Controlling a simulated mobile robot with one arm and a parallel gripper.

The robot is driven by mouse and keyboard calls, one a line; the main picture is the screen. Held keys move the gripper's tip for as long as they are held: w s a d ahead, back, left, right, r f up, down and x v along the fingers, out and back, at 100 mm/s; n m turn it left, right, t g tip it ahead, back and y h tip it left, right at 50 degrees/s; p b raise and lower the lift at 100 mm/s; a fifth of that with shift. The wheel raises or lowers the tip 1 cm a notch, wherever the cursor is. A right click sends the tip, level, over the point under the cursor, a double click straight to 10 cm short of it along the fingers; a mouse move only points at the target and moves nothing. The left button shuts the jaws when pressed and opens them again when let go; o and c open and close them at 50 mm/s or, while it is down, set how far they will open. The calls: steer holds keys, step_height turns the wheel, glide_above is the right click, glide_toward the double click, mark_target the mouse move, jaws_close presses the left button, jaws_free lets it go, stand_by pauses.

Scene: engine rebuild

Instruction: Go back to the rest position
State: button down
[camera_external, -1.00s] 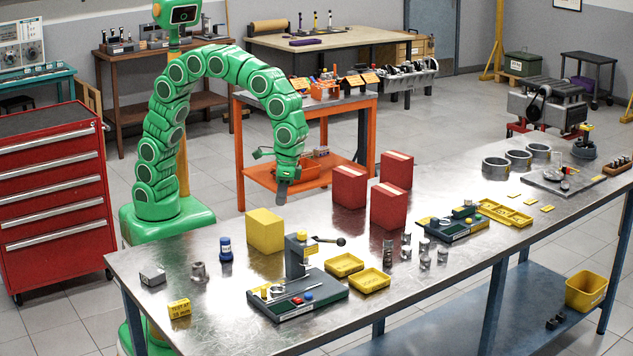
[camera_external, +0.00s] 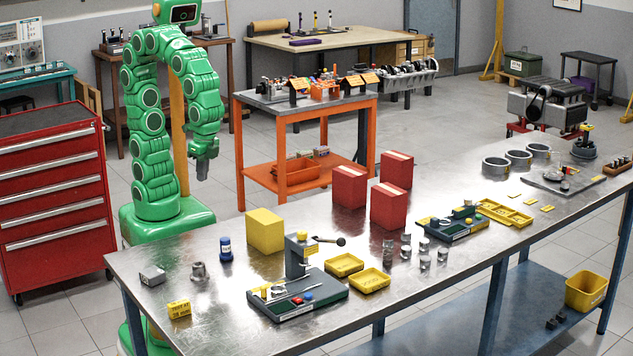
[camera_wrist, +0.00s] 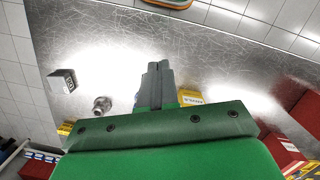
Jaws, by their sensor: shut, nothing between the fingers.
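My gripper (camera_external: 203,172) hangs pointing down at the end of my green arm, in front of my column in the external view. It is shut and empty. It is in the air beyond the far left edge of the steel workbench (camera_external: 150,258), above the bench top's height and apart from everything on it. In the wrist view my gripper's shut fingers (camera_wrist: 158,85) show at the middle, with the bench top (camera_wrist: 110,45) behind them.
A grey block (camera_external: 152,276), a metal fitting (camera_external: 198,271), a blue bottle (camera_external: 226,249) and a yellow block (camera_external: 265,230) stand on the near-left bench. Red blocks (camera_external: 388,205) stand farther right. A red tool cabinet (camera_external: 55,200) is at left; an orange cart (camera_external: 287,180) is behind.

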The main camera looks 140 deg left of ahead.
steer(key=s+d+f+m, duration=0.1)
steer(key=s+d+m, duration=0.1)
steer(key=s, duration=0.5)
steer(key=s+d+f+m, duration=0.1)
steer(key=s+d+m, duration=0.1)
steer(key=s, duration=0.5)
steer(key=shift+d+m+y, duration=0.2)
steer(key=shift+m+y, duration=0.1)
